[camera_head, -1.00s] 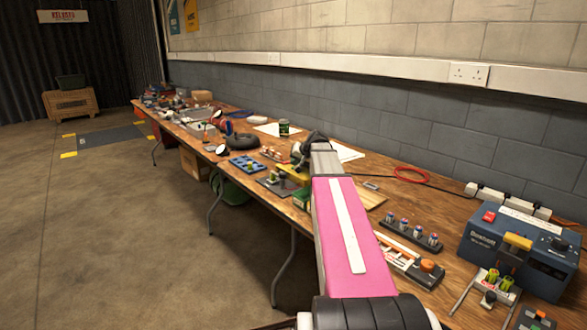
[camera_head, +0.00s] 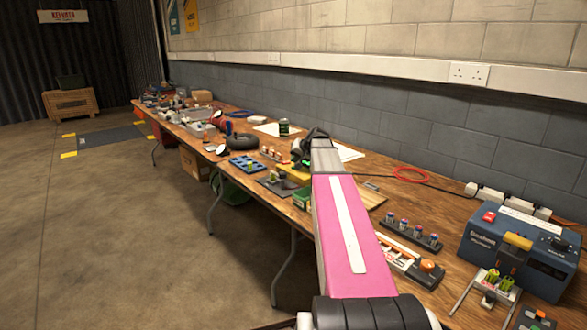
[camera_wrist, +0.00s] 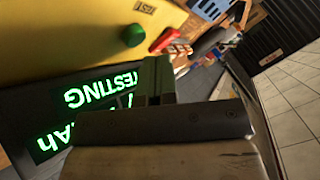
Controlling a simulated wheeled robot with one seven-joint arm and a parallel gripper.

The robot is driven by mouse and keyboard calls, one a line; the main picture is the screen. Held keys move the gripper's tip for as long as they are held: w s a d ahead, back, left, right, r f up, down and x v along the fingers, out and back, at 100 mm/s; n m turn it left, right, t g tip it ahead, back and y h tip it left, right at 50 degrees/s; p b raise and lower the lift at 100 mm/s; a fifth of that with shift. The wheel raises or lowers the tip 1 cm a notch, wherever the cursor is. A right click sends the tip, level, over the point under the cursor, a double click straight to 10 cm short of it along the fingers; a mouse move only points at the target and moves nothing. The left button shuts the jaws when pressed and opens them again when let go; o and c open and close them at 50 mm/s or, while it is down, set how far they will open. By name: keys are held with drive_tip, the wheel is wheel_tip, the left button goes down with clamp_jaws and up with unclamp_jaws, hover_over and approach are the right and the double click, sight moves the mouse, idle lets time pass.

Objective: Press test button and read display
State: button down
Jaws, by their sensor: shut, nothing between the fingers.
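The yellow tester (camera_wrist: 80,35) fills the upper left of the wrist view, with a round green button (camera_wrist: 133,35) on its face. Its dark display (camera_wrist: 80,110) is lit with green text, turned over in this view. It reads "TESTING", with a line ending in "Ah" whose number is largely hidden by my gripper. My gripper (camera_wrist: 157,78) is shut and empty, in front of the display and apart from the button in the picture. In the head view, the tester (camera_head: 291,174) is partly visible beside my arm, which hides most of it.
The long wooden bench is crowded. A blue tray (camera_head: 246,164) lies left of the tester, and a row of batteries in a black holder (camera_head: 409,232) lies to the right. A blue power unit (camera_head: 520,250) stands at the near right. The floor left of the bench is open.

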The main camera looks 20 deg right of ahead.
drive_tip(key=shift+r, duration=0.1)
drive_tip(key=shift+r, duration=2.4)
